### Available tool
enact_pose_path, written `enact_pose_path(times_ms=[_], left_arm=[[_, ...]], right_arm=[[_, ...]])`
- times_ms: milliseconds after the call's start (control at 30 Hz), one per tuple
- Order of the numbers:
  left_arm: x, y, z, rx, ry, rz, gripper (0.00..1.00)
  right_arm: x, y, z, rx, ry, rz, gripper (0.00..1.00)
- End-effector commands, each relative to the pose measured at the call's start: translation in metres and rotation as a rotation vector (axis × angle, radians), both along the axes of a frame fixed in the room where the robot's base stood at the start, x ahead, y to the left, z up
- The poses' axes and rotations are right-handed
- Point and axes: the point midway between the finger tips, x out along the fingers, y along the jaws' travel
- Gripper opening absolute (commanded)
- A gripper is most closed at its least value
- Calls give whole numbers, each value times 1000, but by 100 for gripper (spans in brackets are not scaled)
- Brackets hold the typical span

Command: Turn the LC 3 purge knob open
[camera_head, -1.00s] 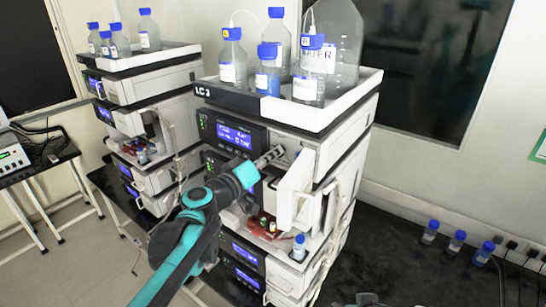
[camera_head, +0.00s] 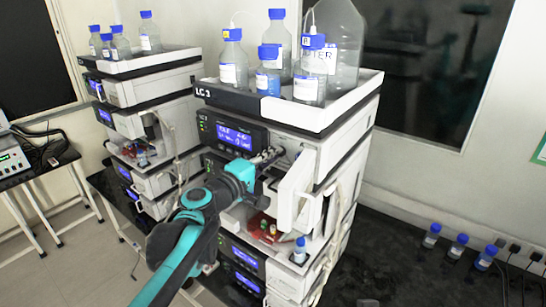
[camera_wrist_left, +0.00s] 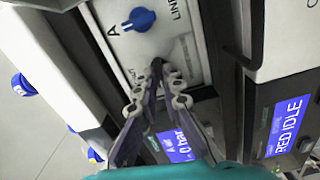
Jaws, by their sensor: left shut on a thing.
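The LC 3 stack (camera_head: 240,97) stands in the middle of the head view, its upper module showing a blue lit display (camera_head: 236,138). My left gripper (camera_head: 270,155) is at that module's front, right of the display. In the left wrist view the gripper's fingers (camera_wrist_left: 158,78) are closed at the tips around a small dark knob (camera_wrist_left: 157,66), which appears to be the purge knob. The fingers hide most of it, so its angle cannot be told. A blue knob (camera_wrist_left: 138,20) marked A and LINE sits apart on the same pale panel. My right gripper is not in view.
A white door (camera_head: 293,190) stands open close to the right of my left gripper. Bottles (camera_head: 307,80) fill the tray on top. A second stack (camera_head: 150,90) is at left. Several small blue-capped bottles (camera_head: 457,245) stand on the dark bench at right.

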Motion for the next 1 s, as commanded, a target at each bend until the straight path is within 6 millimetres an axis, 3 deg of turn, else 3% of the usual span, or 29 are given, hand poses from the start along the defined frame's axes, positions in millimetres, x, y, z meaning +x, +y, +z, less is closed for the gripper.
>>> enact_pose_path(times_ms=[533, 633, 1000], left_arm=[[0, 1, -1, -21, 16, 2, 0], [0, 1, -1, -21, 16, 1, 28], [-3, 3, 0, -21, 15, 1, 28]], right_arm=[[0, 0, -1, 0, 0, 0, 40], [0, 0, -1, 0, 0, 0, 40], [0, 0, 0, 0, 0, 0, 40]])
